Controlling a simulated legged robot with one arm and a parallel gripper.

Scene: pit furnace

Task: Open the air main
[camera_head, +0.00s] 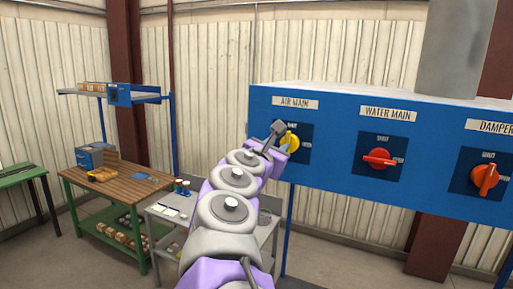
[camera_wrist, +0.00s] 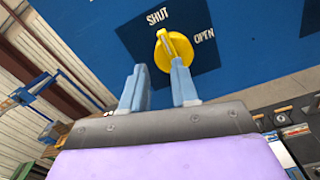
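The air main knob (camera_head: 291,141) is yellow and sits on a dark square plate under the AIR MAIN label (camera_head: 295,103) on the blue panel. In the wrist view the yellow knob (camera_wrist: 176,48) has a raised handle that leans toward the SHUT mark, with OPEN marked to its right. My gripper (camera_wrist: 158,80) is open, its two fingers apart just below the knob. The right fingertip overlaps the knob's lower edge; I cannot tell whether it touches. The left finger is clear of the knob. In the head view my gripper (camera_head: 277,140) partly covers the knob's left side.
The red water main knob (camera_head: 379,159) and orange damper knob (camera_head: 486,178) are to the right on the same blue panel (camera_head: 335,130). A grey cart (camera_head: 168,212) and wooden workbench (camera_head: 120,180) stand lower left. A blue-framed shelf (camera_head: 140,98) is behind them.

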